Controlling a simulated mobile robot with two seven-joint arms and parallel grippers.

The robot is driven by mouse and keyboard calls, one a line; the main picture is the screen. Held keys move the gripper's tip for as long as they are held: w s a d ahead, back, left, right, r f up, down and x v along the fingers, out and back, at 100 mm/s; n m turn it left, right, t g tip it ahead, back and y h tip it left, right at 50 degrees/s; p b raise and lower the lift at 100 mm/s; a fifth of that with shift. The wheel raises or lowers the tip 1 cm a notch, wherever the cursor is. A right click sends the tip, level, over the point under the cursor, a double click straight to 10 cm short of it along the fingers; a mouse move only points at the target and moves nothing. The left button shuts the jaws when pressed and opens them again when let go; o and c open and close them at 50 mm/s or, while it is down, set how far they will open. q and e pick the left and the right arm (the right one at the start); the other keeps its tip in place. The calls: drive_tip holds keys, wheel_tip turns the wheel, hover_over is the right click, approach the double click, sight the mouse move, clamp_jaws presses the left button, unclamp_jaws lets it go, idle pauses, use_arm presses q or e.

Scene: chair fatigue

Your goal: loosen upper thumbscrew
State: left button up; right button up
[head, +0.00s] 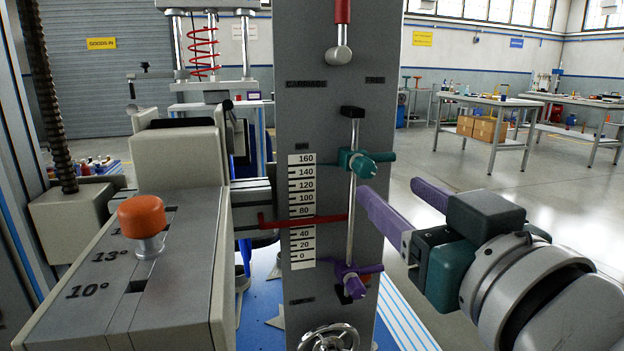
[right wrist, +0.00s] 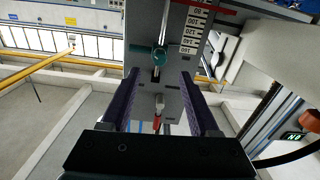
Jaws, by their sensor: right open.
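The upper thumbscrew (head: 362,164) is teal and sits on a thin vertical rod on the front of the grey column, beside the 140–160 marks of the scale. In the right wrist view the upper thumbscrew (right wrist: 160,55) shows beyond the fingertips, roughly midway between them. My right gripper (head: 393,190), with purple fingers, is open and empty, to the right of the rod and a little lower than the teal screw. In the right wrist view its fingers (right wrist: 159,82) stand wide apart, with nothing between them touching. My left gripper is not in view.
A purple lower thumbscrew (head: 352,282) sits near the 0 mark. A red pointer (head: 305,220) crosses the scale (head: 302,185) between them. A red-handled lever (head: 340,35) is above, a handwheel (head: 330,340) below. An orange knob (head: 142,218) stands left.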

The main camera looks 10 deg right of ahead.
sight(368, 171)
drive_tip(key=w, duration=0.7)
drive_tip(key=shift+w+a+b, duration=0.1)
drive_tip(key=shift+w+b, duration=0.2)
drive_tip(key=shift+w, duration=0.05)
drive_tip(key=shift+c, duration=0.2)
clamp_jaws()
